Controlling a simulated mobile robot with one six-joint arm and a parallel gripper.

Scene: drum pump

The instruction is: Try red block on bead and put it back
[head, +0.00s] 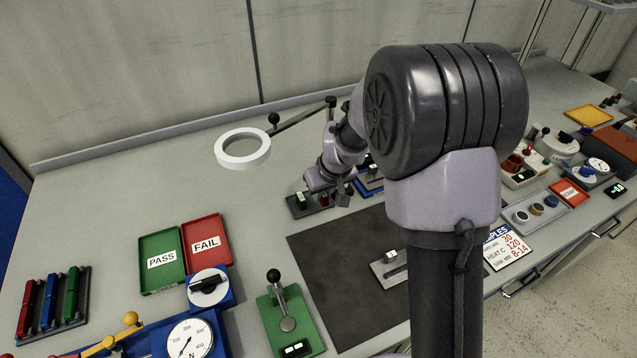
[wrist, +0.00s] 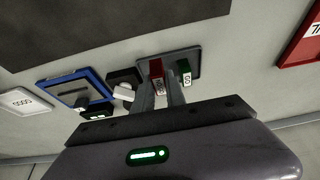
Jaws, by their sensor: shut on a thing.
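My gripper (wrist: 160,88) is shut on the red block (wrist: 157,70), which has a white label. The block is at the small dark tray (wrist: 196,56); I cannot tell if it rests in it or is slightly raised. A green block (wrist: 184,68) with a white label stands in the tray beside it. In the head view, the gripper (head: 326,186) reaches down over the tray (head: 296,210), with the red block (head: 324,200) and green block (head: 301,200) there. A grey metal plate (head: 384,270) lies on the dark mat (head: 325,262); I cannot make out a bead on it.
A blue-framed device (wrist: 72,88) and a dark device with a white part (wrist: 124,85) stand close beside the tray. A ring lamp (head: 243,149) stands behind. PASS (head: 161,278) and FAIL (head: 206,261) trays and a green lever device (head: 287,322) are front left.

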